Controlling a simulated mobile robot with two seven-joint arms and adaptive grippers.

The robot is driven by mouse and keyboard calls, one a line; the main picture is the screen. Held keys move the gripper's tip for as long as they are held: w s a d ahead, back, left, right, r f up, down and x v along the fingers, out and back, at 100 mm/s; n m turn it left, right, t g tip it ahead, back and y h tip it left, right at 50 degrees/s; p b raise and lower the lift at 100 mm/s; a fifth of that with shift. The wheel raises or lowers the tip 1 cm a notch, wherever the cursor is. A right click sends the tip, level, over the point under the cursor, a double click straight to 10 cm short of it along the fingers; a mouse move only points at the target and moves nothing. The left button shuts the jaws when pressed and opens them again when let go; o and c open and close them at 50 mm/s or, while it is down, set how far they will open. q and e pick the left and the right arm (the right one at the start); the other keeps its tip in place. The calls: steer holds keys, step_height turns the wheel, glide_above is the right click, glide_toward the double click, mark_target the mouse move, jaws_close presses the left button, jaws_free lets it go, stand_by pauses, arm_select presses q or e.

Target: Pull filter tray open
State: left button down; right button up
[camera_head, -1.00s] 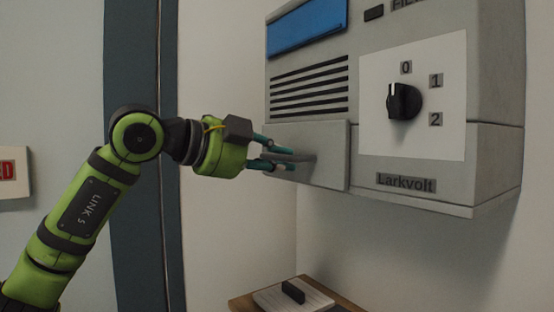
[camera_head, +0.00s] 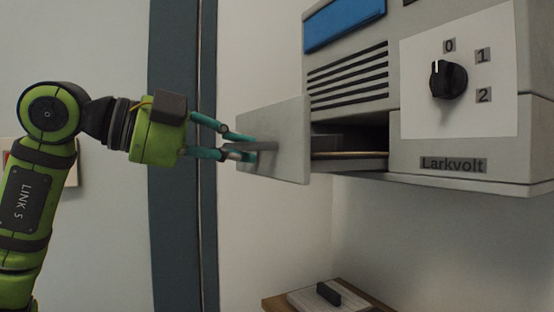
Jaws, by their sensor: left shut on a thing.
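The grey filter tray (camera_head: 285,140) is partly pulled out of the lower left of the wall unit (camera_head: 440,185) marked Larkvolt. Its front panel stands away from the unit, and a dark opening with the tray's inside shows behind it. My left gripper (camera_head: 252,146) is shut on the bar handle (camera_head: 268,146) on the tray's front. The arm reaches in from the left. My right gripper is not in view.
A dial (camera_head: 449,80) marked 0, 1 and 2 sits on the unit's white plate, its mark towards 0. A wooden surface with a pale block (camera_head: 318,297) stands below.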

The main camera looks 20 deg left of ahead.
arm_select(q)
steer(key=f+v, duration=0.1)
steer(key=v, duration=0.5)
steer(key=shift+s+a+f, duration=0.2)
steer(key=shift+s+a, duration=0.05)
steer(key=shift+s, duration=0.1)
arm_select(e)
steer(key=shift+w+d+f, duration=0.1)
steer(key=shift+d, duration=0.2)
arm_select(q)
steer(key=c, duration=1.2)
jaws_free()
steer(key=shift+o, duration=0.2)
steer(key=v, duration=1.2)
steer(key=shift+d, duration=0.1)
